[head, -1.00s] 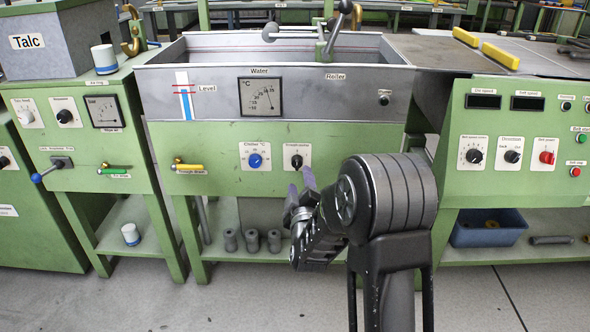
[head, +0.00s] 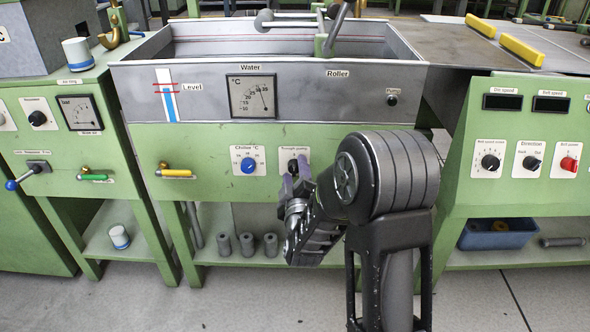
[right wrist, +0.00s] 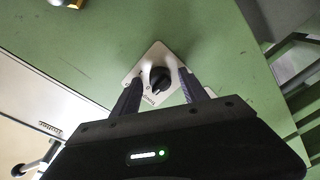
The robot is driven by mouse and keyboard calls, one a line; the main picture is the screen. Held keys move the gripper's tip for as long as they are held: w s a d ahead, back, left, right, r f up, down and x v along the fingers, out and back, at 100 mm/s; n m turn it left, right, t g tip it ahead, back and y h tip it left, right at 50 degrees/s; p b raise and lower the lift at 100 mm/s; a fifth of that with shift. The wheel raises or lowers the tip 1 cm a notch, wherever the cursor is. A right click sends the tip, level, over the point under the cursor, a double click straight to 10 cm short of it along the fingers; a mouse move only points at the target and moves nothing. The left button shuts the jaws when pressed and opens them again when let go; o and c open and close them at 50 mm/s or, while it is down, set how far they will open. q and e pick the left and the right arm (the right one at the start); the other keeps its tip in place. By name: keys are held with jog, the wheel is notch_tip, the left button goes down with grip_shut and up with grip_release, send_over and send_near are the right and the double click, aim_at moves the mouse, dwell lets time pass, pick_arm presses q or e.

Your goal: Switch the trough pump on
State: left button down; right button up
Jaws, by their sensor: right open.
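The trough pump switch (head: 293,166) is a black rotary knob on a white plate in the green front panel below the water trough (head: 270,85). In the right wrist view the knob (right wrist: 160,79) lies between and just beyond the two fingertips. My right gripper (head: 292,186) is open at the panel, with its fingers on either side of the knob; it also shows in the right wrist view (right wrist: 164,84). I cannot tell whether a finger touches the knob. My arm hides part of the panel to the right. My left gripper is not in view.
The blue chiller knob (head: 248,165) is close to the left of the switch. A yellow-handled trough drain valve (head: 174,172) is further left. A dark pump indicator (head: 392,100) is on the trough's front. The right console (head: 500,200) stands beside my arm.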

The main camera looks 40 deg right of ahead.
jog(key=shift+c, duration=0.2)
grip_shut()
dwell(0.6)
jog(key=m+b, duration=0.1)
jog(key=m, duration=0.1)
jog(key=m+b, duration=0.2)
jog(key=shift+f+b, duration=0.3)
jog(key=m+h+b, duration=0.1)
jog(key=m+b, duration=0.4)
jog(key=m, duration=0.2)
jog(key=shift+b, duration=0.3)
jog(key=shift+r+m+b, duration=0.1)
jog(key=shift+m+b, duration=0.35)
jog(key=shift+m, duration=0.35)
